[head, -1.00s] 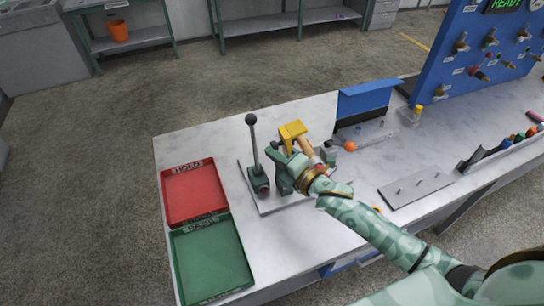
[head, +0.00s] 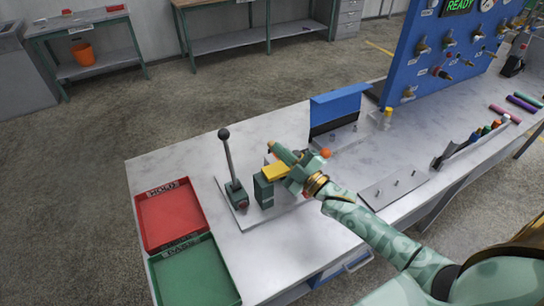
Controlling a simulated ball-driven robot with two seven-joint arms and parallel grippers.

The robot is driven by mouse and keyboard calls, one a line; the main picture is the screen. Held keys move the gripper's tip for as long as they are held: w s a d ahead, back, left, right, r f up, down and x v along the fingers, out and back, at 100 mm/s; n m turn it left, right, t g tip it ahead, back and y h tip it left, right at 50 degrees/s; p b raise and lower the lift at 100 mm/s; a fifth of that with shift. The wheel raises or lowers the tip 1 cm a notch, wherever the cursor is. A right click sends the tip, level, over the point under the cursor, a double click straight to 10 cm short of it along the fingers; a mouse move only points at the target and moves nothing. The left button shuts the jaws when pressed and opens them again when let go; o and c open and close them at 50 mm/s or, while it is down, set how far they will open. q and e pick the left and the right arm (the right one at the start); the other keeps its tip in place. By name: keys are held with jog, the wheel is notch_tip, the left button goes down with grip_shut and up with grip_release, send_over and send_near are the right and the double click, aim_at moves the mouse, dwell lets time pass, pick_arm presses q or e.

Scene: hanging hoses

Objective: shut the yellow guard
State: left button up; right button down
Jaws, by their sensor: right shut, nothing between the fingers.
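The yellow guard (head: 274,172) lies low and nearly flat over the top of a dark green block (head: 264,190) on the grey base plate of the press-like fixture. My right gripper (head: 271,148) is shut and empty, just behind and above the guard, with its fingertips pointing up and left. The gripper's body covers the guard's right end, so I cannot tell whether they touch or whether the guard is fully down. A lever with a black ball knob (head: 224,134) stands upright to the left of the guard. My left gripper is not in view.
A red tray (head: 172,236) and a green tray (head: 222,254) lie at the left of the bench. A blue hinged panel (head: 336,107), an orange ball (head: 326,153) and a plate with pegs (head: 393,186) are near my right arm. The bench's back left is clear.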

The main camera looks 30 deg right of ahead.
aim_at(300, 156)
jog(key=d+f+m+b, duration=0.1)
jog(key=d+f+m+t+h, duration=0.1)
jog(key=d+m, duration=0.1)
jog(key=d+f+m+h+b, duration=0.1)
jog(key=d+m, duration=0.1)
jog(key=shift+w+d+f+b, duration=0.1)
jog(key=shift+d+f+b, duration=0.05)
jog(key=shift+f+b, duration=0.25)
jog(key=shift+d+f, duration=0.3)
jog(key=shift+f, duration=0.1)
jog(key=shift+d+f+m+t+h+b, duration=0.15)
jog(key=shift+m+t+h, duration=0.15)
jog(key=shift+m, duration=0.4)
jog(key=shift+d+f+m+t+h+b, duration=0.1)
jog(key=shift+f+m+t+h+b, duration=0.15)
jog(key=shift+m, duration=0.45)
jog(key=shift+d+f+m+t+h+b, duration=0.15)
jog(key=shift+m+h, duration=0.2)
jog(key=shift+m, duration=0.35)
jog(key=shift+a, duration=0.1)
